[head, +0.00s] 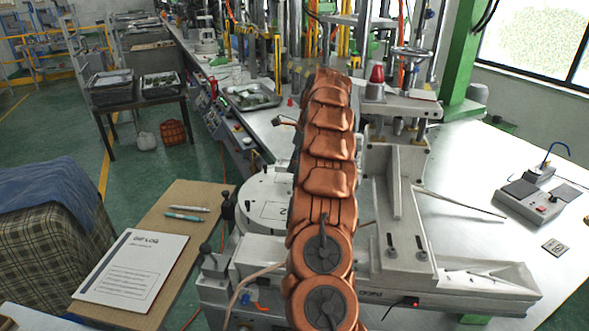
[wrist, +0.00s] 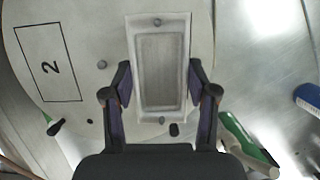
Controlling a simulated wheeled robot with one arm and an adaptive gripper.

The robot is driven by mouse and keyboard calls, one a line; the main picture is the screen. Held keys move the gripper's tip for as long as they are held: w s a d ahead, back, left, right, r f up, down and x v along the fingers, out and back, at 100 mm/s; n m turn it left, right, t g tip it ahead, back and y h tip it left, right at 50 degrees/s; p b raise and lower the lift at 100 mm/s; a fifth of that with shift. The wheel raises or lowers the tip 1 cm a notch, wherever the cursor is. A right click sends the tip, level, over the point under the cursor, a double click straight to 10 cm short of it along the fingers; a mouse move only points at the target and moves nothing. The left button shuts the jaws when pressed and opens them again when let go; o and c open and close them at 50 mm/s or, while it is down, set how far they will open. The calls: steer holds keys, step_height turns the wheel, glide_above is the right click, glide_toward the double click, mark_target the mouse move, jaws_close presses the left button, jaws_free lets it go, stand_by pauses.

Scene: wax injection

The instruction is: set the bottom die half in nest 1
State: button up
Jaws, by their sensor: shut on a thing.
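In the wrist view, the bottom die half (wrist: 185,25) is a pale grey block with a darker rectangular recess and a small round mark near its far end. My gripper (wrist: 158,85) is shut on its two long sides near its near end. The block is over the round white table (wrist: 98,22), and I cannot tell whether it touches it. A framed nest marked 2 (wrist: 48,68) lies left of the block. Nest 1's marking is not visible. In the head view, the round table (head: 258,190) is partly hidden behind my arm, which hides my gripper and the block.
A green-handled tool (wrist: 245,135) and a blue-ended thing (wrist: 308,97) lie to the right in the wrist view. In the head view, a log sheet (head: 130,268) and pens lie on a brown board (head: 190,225) at left. A control box (head: 535,198) stands at right.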

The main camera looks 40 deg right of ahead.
steer(key=shift+w+d+r, duration=0.1)
steer(key=shift+d, duration=0.05)
steer(key=shift+f+p, duration=0.75)
steer(key=shift+f, duration=1.05)
steer(key=shift+f, duration=0.15)
steer(key=o, duration=1.6)
steer(key=shift+d+r, duration=0.1)
steer(key=shift+r, duration=0.4)
steer(key=shift+b+v, duration=0.8)
steer(key=shift+v, duration=2.45)
steer(key=shift+p+v, duration=1.85)
steer(key=shift+v, duration=0.55)
